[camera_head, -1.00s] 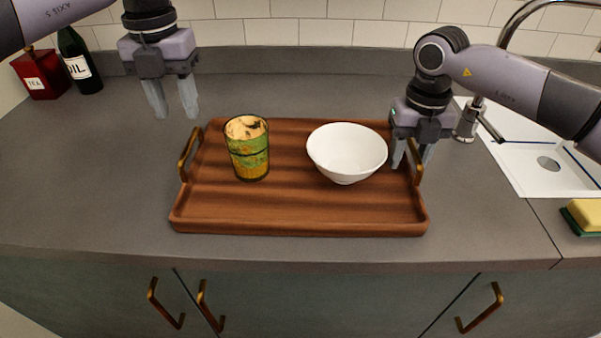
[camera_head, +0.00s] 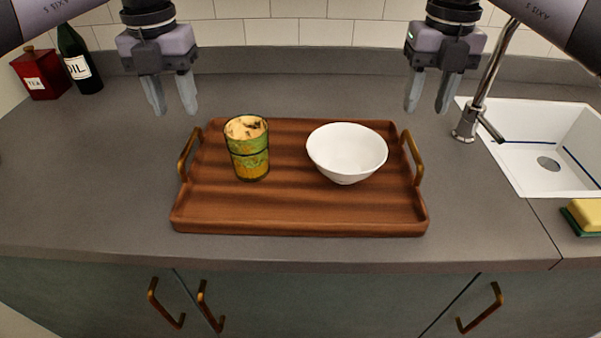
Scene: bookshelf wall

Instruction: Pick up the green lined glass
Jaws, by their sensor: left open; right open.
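The green lined glass (camera_head: 248,152) stands upright on the left half of a brown wooden tray (camera_head: 300,219). It has green and yellow bands with dark lines. My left gripper (camera_head: 172,108) is open and empty, behind and to the left of the glass, apart from it. My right gripper (camera_head: 426,108) is open and empty, above the counter behind the tray's right end, well away from the glass.
A white bowl (camera_head: 346,153) stands on the tray, right of the glass. The tray has brass handles at both ends. A sink (camera_head: 520,170) and tap (camera_head: 484,95) are at right, with a sponge (camera_head: 584,214). A red tin (camera_head: 41,75) and dark bottle (camera_head: 80,62) stand back left.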

